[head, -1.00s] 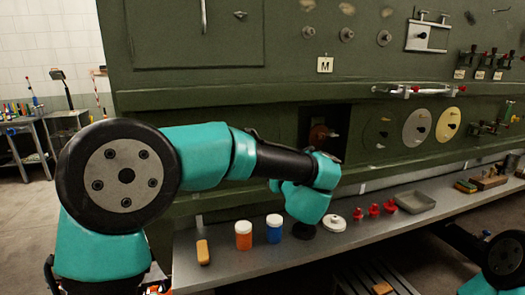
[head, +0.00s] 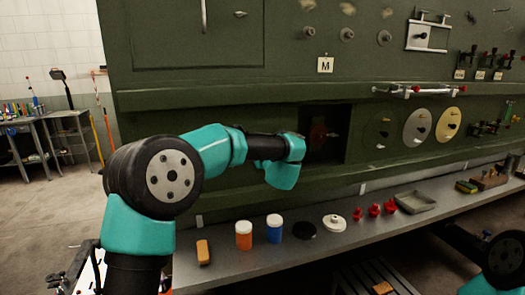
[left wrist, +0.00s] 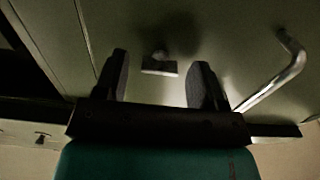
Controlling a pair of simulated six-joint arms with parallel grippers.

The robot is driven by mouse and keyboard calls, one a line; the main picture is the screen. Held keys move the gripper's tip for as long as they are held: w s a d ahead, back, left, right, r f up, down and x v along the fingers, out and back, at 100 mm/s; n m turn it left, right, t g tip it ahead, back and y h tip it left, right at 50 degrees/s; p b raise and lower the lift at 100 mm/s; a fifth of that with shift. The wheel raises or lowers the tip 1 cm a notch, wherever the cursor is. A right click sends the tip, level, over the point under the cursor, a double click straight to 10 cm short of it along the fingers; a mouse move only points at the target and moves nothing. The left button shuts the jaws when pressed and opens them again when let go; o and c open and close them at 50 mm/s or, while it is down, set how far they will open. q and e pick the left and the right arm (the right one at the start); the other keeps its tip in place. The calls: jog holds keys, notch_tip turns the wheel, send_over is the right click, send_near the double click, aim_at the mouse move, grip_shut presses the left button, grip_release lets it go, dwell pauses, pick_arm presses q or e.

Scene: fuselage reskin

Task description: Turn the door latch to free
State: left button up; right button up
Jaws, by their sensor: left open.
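The door (head: 150,30) is a green panel at the top left of the head view, with a long metal handle (head: 204,14). The small door latch (head: 240,14) sits just right of the handle. In the left wrist view, the latch (left wrist: 160,66) shows as a small knob with a pale bar lying across the picture. The bent handle (left wrist: 285,70) is to its right. My left gripper (left wrist: 160,80) is open and empty, and the latch appears between its fingers, apparently beyond them and not gripped. In the head view my left gripper is hidden. My right gripper is out of view.
A shelf (head: 225,270) below the green wall holds orange and blue jars, a dark disc, a white lid, red parts and a grey tray (head: 415,201). A dark recess (head: 340,145) and a rail (head: 420,90) lie right of my left arm.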

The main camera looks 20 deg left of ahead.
pick_arm(q)
jog(key=c, duration=0.9)
jog(key=shift+n, duration=9)
